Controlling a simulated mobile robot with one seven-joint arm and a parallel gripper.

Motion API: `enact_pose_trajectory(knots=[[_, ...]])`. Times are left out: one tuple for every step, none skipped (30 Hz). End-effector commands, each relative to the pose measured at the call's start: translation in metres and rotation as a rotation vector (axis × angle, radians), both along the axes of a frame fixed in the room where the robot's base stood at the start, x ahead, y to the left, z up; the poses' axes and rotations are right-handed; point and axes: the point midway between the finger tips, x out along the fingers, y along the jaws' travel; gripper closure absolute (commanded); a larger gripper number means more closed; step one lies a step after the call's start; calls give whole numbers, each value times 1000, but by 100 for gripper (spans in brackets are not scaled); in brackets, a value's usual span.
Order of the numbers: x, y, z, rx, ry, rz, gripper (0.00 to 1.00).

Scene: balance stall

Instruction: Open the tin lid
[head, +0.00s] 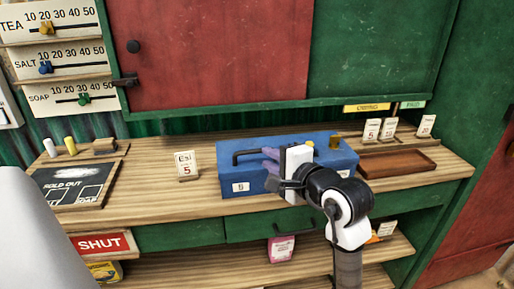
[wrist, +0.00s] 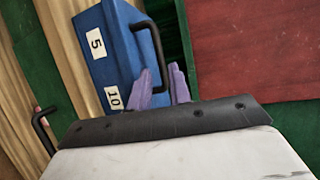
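The tin is a blue box (head: 230,179) on the wooden counter, with its lid down as far as I can see. A black bar handle (head: 245,153) is on it, and number labels show on its side. My gripper (head: 268,160) has purple fingers and is at the tin, by the right part of the handle. In the wrist view the tin (wrist: 112,60) is beyond the fingers (wrist: 161,78). They stand apart, with the end of the handle (wrist: 153,35) showing between them. I cannot tell whether they touch it. My wrist hides part of the tin's right half.
A brown tray (head: 398,164) and several small price cards (head: 372,129) are right of the tin. A card reading 5 (head: 187,165) and a slate board (head: 75,184) are left. Red and green shutters (head: 220,50) rise behind.

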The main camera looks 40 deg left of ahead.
Motion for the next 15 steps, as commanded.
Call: enact_pose_trajectory(knots=[[2,12,-1,-2,3,6,80],[4,17,-2,-2,3,5,80],[6,25,-3,0,4,5,80],[8,30,-4,-1,3,5,80],[9,34,-5,-1,3,4,80],[11,40,-6,-1,2,4,80],[12,43,-7,0,2,4,80],[14,47,-7,0,2,3,80],[15,51,-9,0,3,3,80],[16,53,-9,0,3,3,80],[16,55,-10,1,2,3,80],[17,57,-10,2,1,2,80],[17,58,-10,2,1,2,80],[18,59,-11,1,1,1,80],[18,60,-11,1,0,1,80]])
